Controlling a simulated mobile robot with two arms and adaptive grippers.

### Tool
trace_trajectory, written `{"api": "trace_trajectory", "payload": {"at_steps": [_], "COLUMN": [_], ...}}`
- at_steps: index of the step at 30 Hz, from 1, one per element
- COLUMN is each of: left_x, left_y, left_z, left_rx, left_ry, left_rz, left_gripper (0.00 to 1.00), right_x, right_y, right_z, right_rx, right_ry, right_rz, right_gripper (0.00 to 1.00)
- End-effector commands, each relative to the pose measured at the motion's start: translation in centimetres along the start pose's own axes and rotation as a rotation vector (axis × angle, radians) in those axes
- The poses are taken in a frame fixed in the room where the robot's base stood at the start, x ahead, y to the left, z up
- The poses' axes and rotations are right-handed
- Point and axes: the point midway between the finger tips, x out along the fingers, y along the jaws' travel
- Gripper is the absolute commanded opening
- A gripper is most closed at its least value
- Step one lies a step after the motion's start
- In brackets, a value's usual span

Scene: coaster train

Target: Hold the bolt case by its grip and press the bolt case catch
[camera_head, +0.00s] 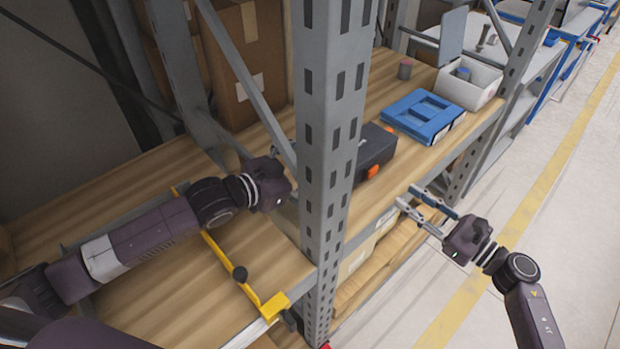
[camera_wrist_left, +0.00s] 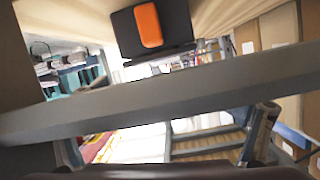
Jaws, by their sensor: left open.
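A dark case with orange parts (camera_head: 377,147), which looks like the bolt case, lies on the wooden shelf, partly hidden behind the rack upright. In the left wrist view, a dark block with an orange catch (camera_wrist_left: 149,25) shows at the top, beyond a grey bar. My left gripper (camera_head: 268,184) is at the left of the upright, its fingers hidden there; in its own wrist view the fingers (camera_wrist_left: 166,138) are wide apart with nothing between them. My right gripper (camera_head: 406,196) is open and empty, in front of the shelf's edge, apart from the case.
The grey upright (camera_head: 332,110) and a diagonal brace (camera_head: 245,75) stand near my left gripper. The aisle floor (camera_head: 560,230) at the right is clear.

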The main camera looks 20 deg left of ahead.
Motion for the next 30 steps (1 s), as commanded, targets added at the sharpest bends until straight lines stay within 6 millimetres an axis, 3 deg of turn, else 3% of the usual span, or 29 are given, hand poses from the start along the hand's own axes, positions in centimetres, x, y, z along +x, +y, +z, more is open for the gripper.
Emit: {"api": "trace_trajectory", "payload": {"at_steps": [3,7,11,21,30], "left_x": [-0.4,-0.6,0.2,5.3,7.0], "left_y": [0.2,0.3,0.4,0.5,0.5], "left_z": [2.6,4.1,4.5,5.0,5.3], "left_rx": [-0.113,-0.183,-0.202,-0.200,-0.197], "left_ry": [-0.076,-0.117,-0.126,-0.124,-0.124], "left_rz": [0.005,0.003,0.003,0.002,0.003], "left_gripper": [0.93,0.93,0.93,0.93,0.93], "right_x": [0.0,0.0,0.0,0.0,0.0], "right_y": [0.0,0.0,0.0,0.0,0.0], "right_z": [0.0,0.0,0.0,0.0,0.0], "right_rx": [0.000,0.000,0.000,0.000,0.000], "right_ry": [0.000,0.000,0.000,0.000,0.000], "right_rz": [0.000,0.000,0.000,0.000,0.000], "right_gripper": [0.29,0.29,0.29,0.29,0.29]}}
